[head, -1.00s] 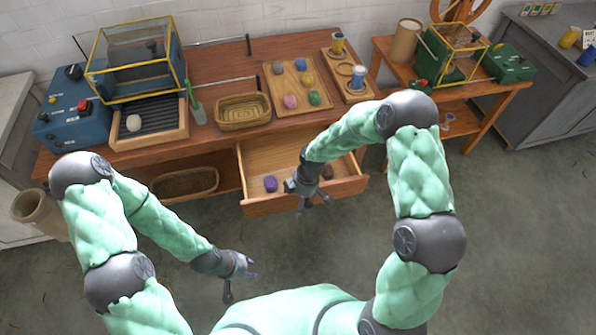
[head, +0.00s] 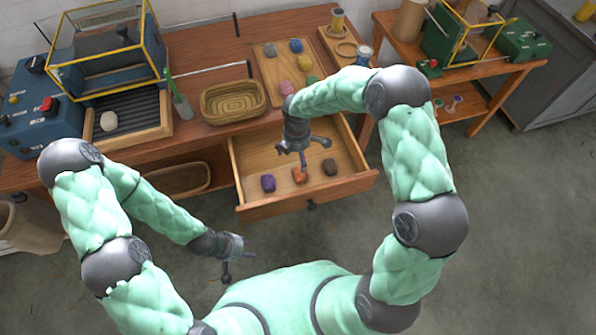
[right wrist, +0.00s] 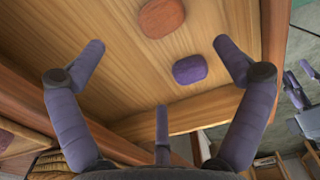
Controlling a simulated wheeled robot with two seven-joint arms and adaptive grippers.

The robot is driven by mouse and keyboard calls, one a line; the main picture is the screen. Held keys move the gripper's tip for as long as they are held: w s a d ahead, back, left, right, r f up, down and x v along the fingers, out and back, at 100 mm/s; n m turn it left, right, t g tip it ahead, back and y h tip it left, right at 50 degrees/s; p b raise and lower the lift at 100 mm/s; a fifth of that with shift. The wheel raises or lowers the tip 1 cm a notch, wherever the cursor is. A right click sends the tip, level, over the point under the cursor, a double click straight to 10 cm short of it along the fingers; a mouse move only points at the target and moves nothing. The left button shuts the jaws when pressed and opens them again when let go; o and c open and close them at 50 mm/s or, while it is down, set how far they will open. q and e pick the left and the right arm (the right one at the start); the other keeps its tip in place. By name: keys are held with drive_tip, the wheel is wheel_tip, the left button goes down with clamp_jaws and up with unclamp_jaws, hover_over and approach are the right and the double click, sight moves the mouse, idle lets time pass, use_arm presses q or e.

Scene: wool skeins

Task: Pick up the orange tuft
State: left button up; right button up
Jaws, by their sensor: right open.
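The orange tuft (head: 299,175) lies on the floor of the open wooden drawer (head: 250,160), near its front, between a purple tuft (head: 268,183) and a brown tuft (head: 330,167). My right gripper (head: 299,155) is open and empty above the drawer, slightly behind the orange tuft in the head view. In the right wrist view the orange tuft (right wrist: 160,17) is at the top edge, beyond the spread fingers, and the purple tuft (right wrist: 189,69) shows closer in, near the right finger. My left gripper (head: 238,262) is empty, its fingers apart, out over the floor in front of the bench.
The drawer's front wall (head: 310,197) and side walls surround the tufts. Above it, the bench carries a woven basket (head: 232,101) and a wooden tray (head: 268,71) with several coloured tufts. A wooden frame with a pale tuft (head: 108,121) stands left. The drawer's rear is bare.

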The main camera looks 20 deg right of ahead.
drive_tip(key=b, duration=0.2)
hover_over(299, 172)
drive_tip(key=f, duration=0.5)
drive_tip(key=shift+w+a+f, duration=0.2)
drive_tip(key=shift+w+f, duration=0.05)
drive_tip(key=shift+f, duration=0.05)
drive_tip(key=f+b, duration=0.2)
drive_tip(key=f, duration=0.3)
drive_tip(key=shift+s+d+b, duration=0.2)
drive_tip(key=shift+d+b, duration=0.1)
drive_tip(key=shift+b, duration=0.1)
drive_tip(key=c, duration=1)
